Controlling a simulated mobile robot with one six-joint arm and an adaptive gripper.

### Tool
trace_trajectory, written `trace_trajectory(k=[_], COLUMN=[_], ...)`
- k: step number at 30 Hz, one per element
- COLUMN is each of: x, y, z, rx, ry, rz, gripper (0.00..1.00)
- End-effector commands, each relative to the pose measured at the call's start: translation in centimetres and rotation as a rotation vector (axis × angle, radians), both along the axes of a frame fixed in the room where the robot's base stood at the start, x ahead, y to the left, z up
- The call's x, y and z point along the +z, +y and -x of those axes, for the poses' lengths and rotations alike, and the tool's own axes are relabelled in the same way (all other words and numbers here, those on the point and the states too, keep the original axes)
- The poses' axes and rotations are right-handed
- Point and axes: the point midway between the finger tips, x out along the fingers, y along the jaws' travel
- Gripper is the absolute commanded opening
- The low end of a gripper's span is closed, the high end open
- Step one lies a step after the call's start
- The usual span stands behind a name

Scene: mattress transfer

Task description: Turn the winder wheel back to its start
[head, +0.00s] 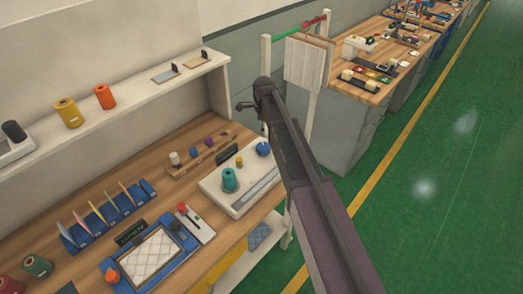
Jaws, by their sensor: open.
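No part is clearly marked as the winder wheel. A white-based device (218,187) stands at the right end of the wooden bench and may be the winder. It carries a teal spool (229,181), a small yellow piece (239,162) and a round blue part (263,148), which could be the wheel. My gripper (252,108) is dark, open and apparently empty. In the picture it lies above the device, apart from it. My arm covers the area right of the device.
The bench (105,190) also holds a blue frame with a quilted pad (155,257), a red-handled lever plate (194,222) and a blue rack (95,222). Behind is a shelf (130,105) with spools. A rail stand (306,63) with hanging panels stands beyond. Green floor is clear at right.

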Motion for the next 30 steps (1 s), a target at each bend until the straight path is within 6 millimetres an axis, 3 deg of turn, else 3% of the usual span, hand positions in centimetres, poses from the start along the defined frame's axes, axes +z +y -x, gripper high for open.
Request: trace_trajectory(k=[30], x=[-8.1], y=[-0.1], z=[0.0], rx=[-0.001], ry=[0.0], rz=[0.0], gripper=[1.0])
